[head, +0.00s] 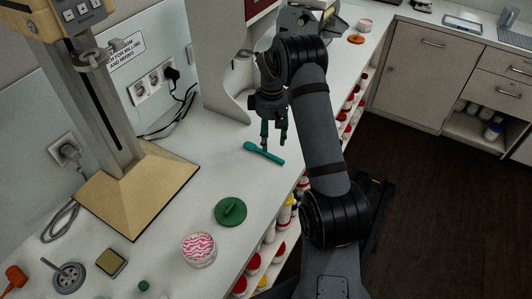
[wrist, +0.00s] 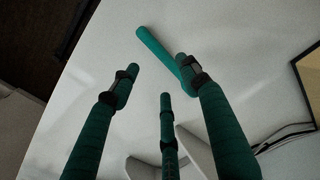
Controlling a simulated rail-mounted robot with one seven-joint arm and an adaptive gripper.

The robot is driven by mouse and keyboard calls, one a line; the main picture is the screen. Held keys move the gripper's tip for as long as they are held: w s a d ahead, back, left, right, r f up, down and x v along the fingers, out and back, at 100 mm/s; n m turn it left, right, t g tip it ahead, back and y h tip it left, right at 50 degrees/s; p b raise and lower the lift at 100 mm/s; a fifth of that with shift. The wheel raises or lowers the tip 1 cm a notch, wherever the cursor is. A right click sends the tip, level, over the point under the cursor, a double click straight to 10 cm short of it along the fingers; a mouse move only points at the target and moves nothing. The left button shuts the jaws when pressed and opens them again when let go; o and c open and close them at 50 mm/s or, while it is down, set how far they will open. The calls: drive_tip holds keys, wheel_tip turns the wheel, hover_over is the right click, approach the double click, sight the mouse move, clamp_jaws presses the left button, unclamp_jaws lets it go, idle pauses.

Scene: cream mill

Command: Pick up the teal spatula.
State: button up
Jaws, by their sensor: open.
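The teal spatula (head: 264,153) lies flat on the white counter, slanting from upper left to lower right in the head view. In the wrist view the spatula (wrist: 156,47) runs from the top middle down behind the right-hand finger, which hides part of it. My gripper (head: 274,139) points down above the counter, close over the spatula. Its dark green fingers (wrist: 160,76) are spread open with nothing between them. Whether a fingertip touches the spatula cannot be told.
A green round lid (head: 231,212) and a pink-and-white patterned jar (head: 199,250) stand nearer on the counter. A tan-based stand (head: 136,190) is at left. Shelves of red-lidded jars (head: 344,127) lie below the counter's right edge. Counter around the spatula is clear.

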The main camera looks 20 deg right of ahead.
sight(270, 153)
drive_tip(key=f, duration=0.1)
drive_tip(key=f+p, duration=0.1)
drive_tip(key=f, duration=0.1)
drive_tip(key=f+p, duration=0.1)
drive_tip(key=shift+s+a+f, duration=0.2)
drive_tip(key=shift+s+a, duration=0.1)
drive_tip(key=shift+w+f, duration=0.1)
drive_tip(key=shift+f, duration=0.2)
drive_tip(key=shift+c, duration=0.3)
drive_tip(key=c, duration=1)
